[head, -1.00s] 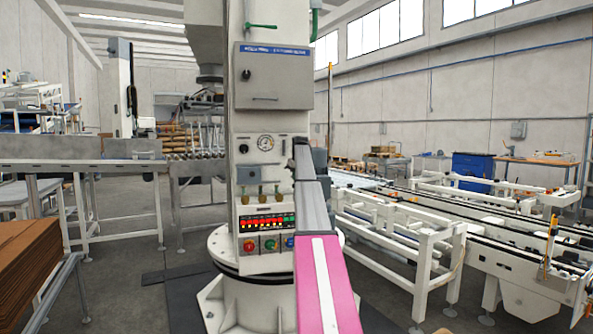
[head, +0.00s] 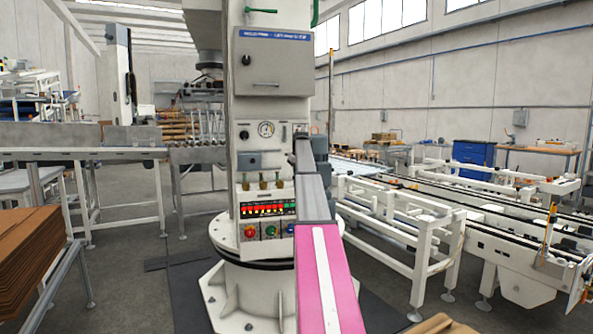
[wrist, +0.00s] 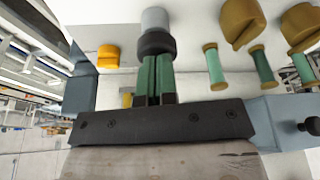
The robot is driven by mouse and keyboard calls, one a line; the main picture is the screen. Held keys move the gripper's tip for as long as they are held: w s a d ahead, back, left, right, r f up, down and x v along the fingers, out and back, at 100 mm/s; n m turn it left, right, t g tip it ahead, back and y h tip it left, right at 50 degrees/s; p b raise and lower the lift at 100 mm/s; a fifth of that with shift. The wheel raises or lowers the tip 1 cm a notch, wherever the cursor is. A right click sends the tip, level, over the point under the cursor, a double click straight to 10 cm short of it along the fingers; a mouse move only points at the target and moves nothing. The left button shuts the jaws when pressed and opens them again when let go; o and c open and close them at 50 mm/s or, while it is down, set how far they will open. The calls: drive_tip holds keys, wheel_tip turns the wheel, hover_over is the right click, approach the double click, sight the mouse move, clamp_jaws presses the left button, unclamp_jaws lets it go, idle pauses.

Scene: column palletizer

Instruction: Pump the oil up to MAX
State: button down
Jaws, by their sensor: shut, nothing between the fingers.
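The white machine column (head: 236,200) stands straight ahead in the head view. It carries a round gauge (head: 266,129) and a row of brass fittings (head: 263,181); their markings are too small to read. My gripper points at the column face; in the wrist view its green fingers (wrist: 159,76) are together with nothing between them. Just beyond the fingertips is a grey cylinder with a black collar (wrist: 156,43); I cannot tell whether they touch. Brass fittings (wrist: 238,22) with green tubes (wrist: 262,64) are to the right. No MAX mark is legible.
A grey cabinet (head: 275,65) is above the gauge. A panel of lit indicators and coloured buttons (head: 269,231) is below the fittings. An orange-yellow knob (wrist: 108,55) lies left of the fingers. White conveyor frames (head: 400,235) stand at right, stacked brown sheets (head: 25,250) at lower left.

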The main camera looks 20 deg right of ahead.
drive_tip(key=shift+f, duration=0.15)
wheel_tip(320, 180, up, 5)
drive_tip(key=shift+w+f, duration=0.15)
drive_tip(key=v, duration=0.9)
drive_tip(key=shift+s+r, duration=0.3)
wheel_tip(320, 180, up, 3)
drive_tip(key=shift+f, duration=0.1)
idle(0.5)
